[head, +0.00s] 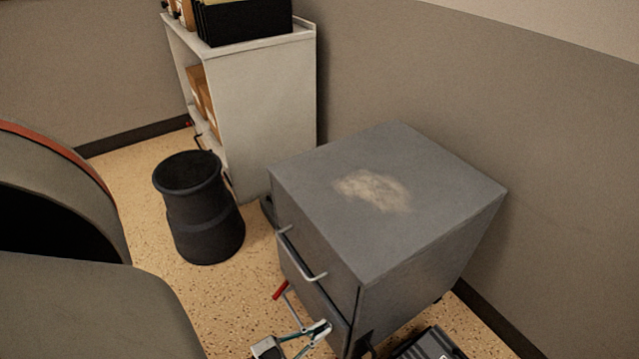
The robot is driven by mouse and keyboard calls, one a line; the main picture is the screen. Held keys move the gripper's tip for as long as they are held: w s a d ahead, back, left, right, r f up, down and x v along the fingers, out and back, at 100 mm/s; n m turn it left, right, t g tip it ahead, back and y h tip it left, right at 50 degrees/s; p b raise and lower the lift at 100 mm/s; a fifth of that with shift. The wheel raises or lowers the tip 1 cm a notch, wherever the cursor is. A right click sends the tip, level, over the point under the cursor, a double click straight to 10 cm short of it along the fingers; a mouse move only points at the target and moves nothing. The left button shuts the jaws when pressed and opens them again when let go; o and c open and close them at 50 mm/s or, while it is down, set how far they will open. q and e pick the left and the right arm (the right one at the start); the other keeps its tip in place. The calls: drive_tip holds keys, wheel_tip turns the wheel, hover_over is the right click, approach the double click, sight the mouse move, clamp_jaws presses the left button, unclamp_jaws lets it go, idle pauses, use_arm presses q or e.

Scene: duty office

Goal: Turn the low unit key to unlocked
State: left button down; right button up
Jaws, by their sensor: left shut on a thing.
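The low unit (430,180) is a grey drawer cabinet with a pale worn patch on top. Its drawer front faces the lower left and has a light bar handle (300,255). My left gripper (318,330) is at the bottom of the head view, close against the lower part of this front. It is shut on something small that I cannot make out. The key and its lock cannot be told apart there, so the key's angle is not visible. A small red piece (280,289) shows beside the gripper. My right gripper is not recognisable in view.
A black waste bin (198,215) stands left of the unit. A white shelf (262,110) with black files (245,22) stands behind. A dark ridged object (430,345) is at the unit's lower right. Speckled floor (135,190) is clear around the bin.

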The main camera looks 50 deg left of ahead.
use_arm(q)
drive_tip(key=shift+n, duration=1)
drive_tip(key=c, duration=2.2)
unclamp_jaws()
drive_tip(key=shift+s, duration=0.15)
drive_tip(key=s, duration=0.8)
drive_tip(key=s+a, duration=0.1)
drive_tip(key=s, duration=0.2)
drive_tip(key=shift+s, duration=0.4)
